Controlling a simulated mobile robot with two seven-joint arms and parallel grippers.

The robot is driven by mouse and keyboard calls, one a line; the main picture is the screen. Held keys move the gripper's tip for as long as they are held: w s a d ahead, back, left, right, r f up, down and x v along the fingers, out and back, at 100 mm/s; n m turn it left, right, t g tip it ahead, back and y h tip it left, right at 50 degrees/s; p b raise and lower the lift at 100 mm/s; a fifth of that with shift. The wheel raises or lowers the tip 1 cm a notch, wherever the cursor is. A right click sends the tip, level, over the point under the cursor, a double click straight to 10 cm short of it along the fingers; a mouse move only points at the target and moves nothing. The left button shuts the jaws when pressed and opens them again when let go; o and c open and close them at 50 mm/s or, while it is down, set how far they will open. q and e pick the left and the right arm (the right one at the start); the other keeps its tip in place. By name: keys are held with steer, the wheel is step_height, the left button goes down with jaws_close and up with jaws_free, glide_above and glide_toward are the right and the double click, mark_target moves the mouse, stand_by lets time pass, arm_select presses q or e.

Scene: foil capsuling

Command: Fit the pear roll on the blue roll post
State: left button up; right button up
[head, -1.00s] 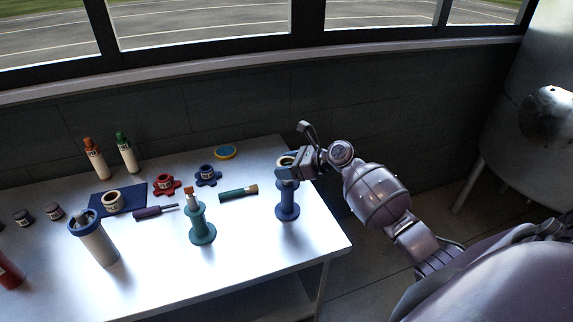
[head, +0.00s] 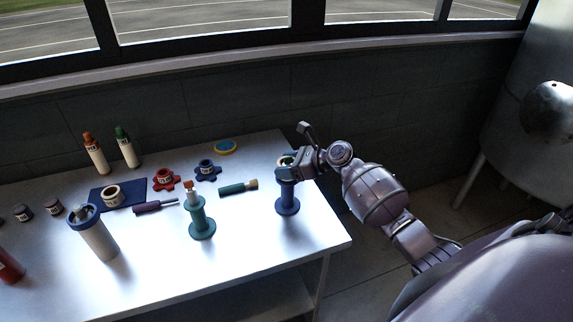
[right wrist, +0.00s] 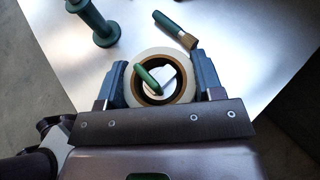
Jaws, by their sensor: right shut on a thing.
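My right gripper (head: 287,168) is shut on the pear roll, a pale ring with a brown inner core, which shows between the two fingers in the right wrist view (right wrist: 187,86). In the head view the roll is mostly hidden by the fingers. The blue roll post (head: 288,198) stands upright on the table directly below the gripper, and its top is hidden. A green elongated shape and a white patch show inside the ring in the wrist view. I cannot tell whether the post is inside the ring. My left gripper is not in view.
A teal post (head: 201,222) stands to the left, with a green-handled brush (head: 238,188) between. A blue mat (head: 135,187) holds another roll (head: 112,195). The table's right edge is close.

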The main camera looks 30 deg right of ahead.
steer(key=shift+f, duration=0.4)
steer(key=o, duration=1)
steer(key=v, duration=1.1)
steer(key=shift+f, duration=0.1)
